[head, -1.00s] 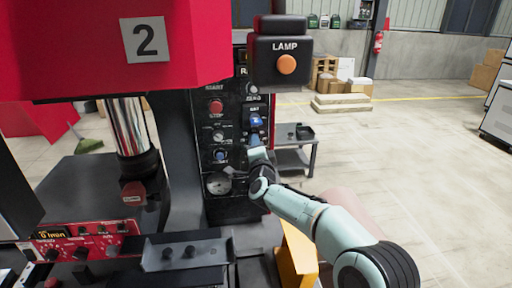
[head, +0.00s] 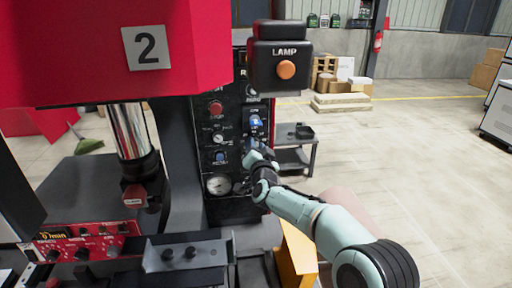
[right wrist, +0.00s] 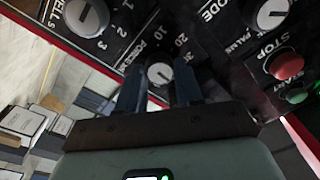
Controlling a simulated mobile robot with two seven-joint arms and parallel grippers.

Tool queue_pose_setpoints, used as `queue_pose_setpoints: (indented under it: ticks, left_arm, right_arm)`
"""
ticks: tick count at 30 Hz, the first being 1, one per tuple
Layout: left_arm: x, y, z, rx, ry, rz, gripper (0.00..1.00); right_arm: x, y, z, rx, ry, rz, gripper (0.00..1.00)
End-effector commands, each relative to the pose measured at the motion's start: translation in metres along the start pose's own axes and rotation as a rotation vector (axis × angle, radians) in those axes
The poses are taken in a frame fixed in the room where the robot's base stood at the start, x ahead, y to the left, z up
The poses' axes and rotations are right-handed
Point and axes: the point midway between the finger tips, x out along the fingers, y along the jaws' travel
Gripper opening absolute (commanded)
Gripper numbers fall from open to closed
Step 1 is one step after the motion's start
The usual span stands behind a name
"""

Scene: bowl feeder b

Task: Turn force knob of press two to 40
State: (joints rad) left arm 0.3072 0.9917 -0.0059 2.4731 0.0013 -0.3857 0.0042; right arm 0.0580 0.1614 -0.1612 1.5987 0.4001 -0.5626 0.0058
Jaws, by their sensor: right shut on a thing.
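The force knob (right wrist: 160,73) of press two is a small round pale knob with a dark pointer mark, on the black panel in the right wrist view. Printed numbers, among them 20 and 30, stand around it. I cannot read the pointer's value surely. My right gripper (right wrist: 157,92) has one finger on each side of the knob and is shut on it. In the head view my right gripper (head: 254,158) is at the lower right of the black control panel (head: 227,180), and the hand hides the knob. My left gripper is not in view.
The orange lamp button (head: 286,70) juts out above the panel. In the right wrist view a larger knob (right wrist: 83,17), a mode knob (right wrist: 273,13), a red stop button (right wrist: 286,66) and a green button (right wrist: 297,95) are nearby. A grey cart (head: 295,150) stands behind.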

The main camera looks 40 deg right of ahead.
Motion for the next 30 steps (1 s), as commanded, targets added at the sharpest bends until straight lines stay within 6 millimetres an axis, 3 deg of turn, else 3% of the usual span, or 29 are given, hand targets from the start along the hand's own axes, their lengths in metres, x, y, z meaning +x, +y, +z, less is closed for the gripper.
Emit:
queue_pose_setpoints:
  ticks: [15,16,18,30]
  left_arm:
    - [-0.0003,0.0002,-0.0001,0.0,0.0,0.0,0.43]
    - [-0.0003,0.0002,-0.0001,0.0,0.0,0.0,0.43]
    - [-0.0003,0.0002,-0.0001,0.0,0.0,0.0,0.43]
    - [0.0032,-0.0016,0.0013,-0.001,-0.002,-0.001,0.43]
  right_arm:
    - [-0.0001,-0.0005,0.0006,-0.02,-0.002,-0.002,0.05]
    - [-0.0001,-0.0004,0.0006,-0.02,-0.002,-0.002,0.42]
    - [-0.0001,-0.0004,0.0006,-0.019,-0.002,-0.002,0.61]
    - [-0.0082,0.0,0.0004,-0.018,-0.001,-0.002,0.61]
